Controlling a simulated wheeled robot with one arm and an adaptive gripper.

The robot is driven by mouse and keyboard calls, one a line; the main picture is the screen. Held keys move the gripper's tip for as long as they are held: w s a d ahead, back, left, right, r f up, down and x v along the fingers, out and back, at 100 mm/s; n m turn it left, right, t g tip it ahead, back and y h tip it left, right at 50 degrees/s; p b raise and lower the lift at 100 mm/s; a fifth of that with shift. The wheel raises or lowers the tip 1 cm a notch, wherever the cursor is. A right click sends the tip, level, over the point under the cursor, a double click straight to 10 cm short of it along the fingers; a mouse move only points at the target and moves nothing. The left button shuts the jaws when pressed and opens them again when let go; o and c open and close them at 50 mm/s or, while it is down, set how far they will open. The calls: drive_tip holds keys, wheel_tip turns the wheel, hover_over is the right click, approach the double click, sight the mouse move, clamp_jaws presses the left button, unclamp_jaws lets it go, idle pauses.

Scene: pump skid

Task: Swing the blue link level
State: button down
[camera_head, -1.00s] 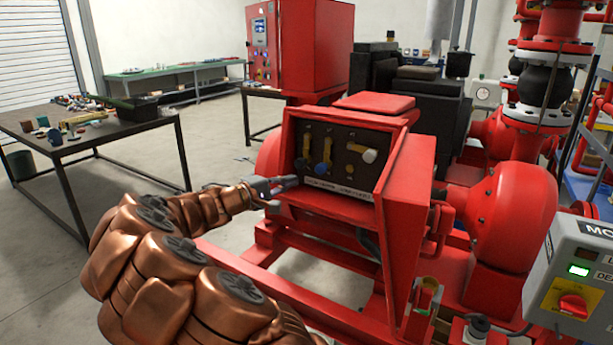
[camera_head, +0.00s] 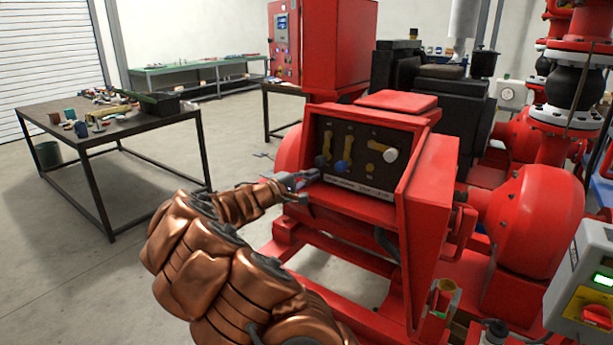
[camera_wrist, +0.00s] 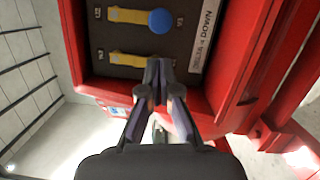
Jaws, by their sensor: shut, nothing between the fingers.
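The blue link (camera_head: 341,167) is the middle one on the dark panel (camera_head: 352,180) inside the red box. Its yellow bar hangs down from its upper end, with the round blue knob at the bottom. In the wrist view the blue knob (camera_wrist: 162,20) shows at the top, clear of my fingers. My gripper (camera_head: 313,176) is shut and empty at the lower left edge of the box opening. In the wrist view my gripper's closed tips (camera_wrist: 159,66) overlap the end of the left yellow link (camera_wrist: 125,58), hiding it. I cannot tell whether they touch.
A white-knobbed link (camera_head: 390,155) is at the panel's right. A pale label plate (camera_head: 360,188) runs along the panel's lower edge. The red box's side wall (camera_head: 428,205) stands at the right. A table with loose parts (camera_head: 110,135) is at left, with open floor between.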

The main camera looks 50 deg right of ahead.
sight(344, 155)
drive_tip(key=s+d+p, duration=0.1)
drive_tip(key=d, duration=0.5)
drive_tip(key=shift+d, duration=0.15)
drive_tip(key=shift+r, duration=0.1)
